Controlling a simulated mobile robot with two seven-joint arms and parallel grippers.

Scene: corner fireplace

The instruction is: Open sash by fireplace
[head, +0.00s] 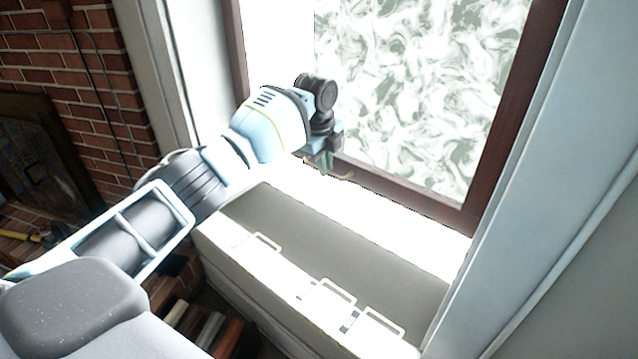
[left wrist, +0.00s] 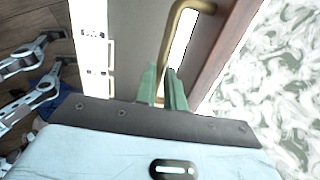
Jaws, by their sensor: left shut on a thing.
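The sash is a window with a dark red-brown frame (head: 505,95) and swirly patterned glass (head: 420,80), upper right of the head view. Its frame (left wrist: 225,50) and glass (left wrist: 285,90) also show in the left wrist view. A brass loop handle (left wrist: 178,30) is on the frame. My left gripper (head: 326,168) is at the sash's lower edge. In the left wrist view its green fingers (left wrist: 166,88) are shut on the handle's near part. Whether the sash stands ajar is hard to tell in the glare. My right gripper is out of view.
Below the sash is a white sill bench (head: 275,275) with several pale handles. A white wall jamb (head: 530,170) stands at the right. A brick fireplace wall (head: 90,90) is at the left. Books (head: 210,330) lie low beside the bench.

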